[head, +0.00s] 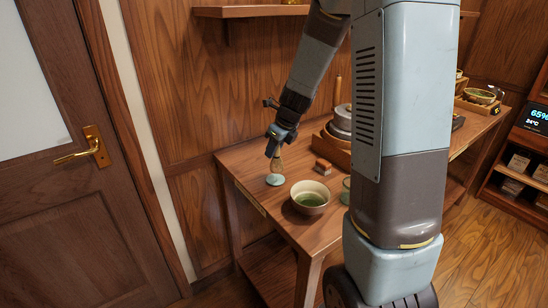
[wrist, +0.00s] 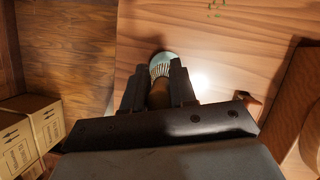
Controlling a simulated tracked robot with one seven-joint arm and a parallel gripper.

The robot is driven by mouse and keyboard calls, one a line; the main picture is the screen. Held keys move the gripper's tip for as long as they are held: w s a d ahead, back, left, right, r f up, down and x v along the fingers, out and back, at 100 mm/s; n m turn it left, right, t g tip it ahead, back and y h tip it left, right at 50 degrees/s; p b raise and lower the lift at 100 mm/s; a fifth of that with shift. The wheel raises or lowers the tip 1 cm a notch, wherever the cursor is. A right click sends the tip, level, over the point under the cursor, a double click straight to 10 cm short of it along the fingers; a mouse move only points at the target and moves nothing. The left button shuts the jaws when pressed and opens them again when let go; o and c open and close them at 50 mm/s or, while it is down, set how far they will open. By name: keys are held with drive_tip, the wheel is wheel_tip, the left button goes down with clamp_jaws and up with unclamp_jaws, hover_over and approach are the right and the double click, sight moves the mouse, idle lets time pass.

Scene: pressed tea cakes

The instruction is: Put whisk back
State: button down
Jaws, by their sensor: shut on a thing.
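My gripper (head: 275,153) points down at the left end of the wooden table and is shut on the bamboo whisk (head: 277,164). The whisk hangs upright, tines down, directly over a pale blue-green whisk stand (head: 275,180). Its lower end is at the top of the stand; I cannot tell whether it rests on it. In the wrist view, the fingers of my gripper (wrist: 155,88) close on both sides of the dark handle. The pale stand (wrist: 165,57) shows just beyond them, with striped tines against it.
A bowl of green tea (head: 310,200) stands close to the right of the stand. A small brown block (head: 323,167) lies behind it. My arm hides part of the table. Green specks (wrist: 214,10) lie on the tabletop. Cardboard boxes (wrist: 30,135) show at the wrist view's left.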

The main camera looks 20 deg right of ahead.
sight(274, 157)
drive_tip(key=shift+w+f, duration=0.2)
drive_tip(key=shift+f, duration=1.55)
drive_tip(key=shift+f, duration=0.1)
drive_tip(key=c, duration=0.9)
unclamp_jaws()
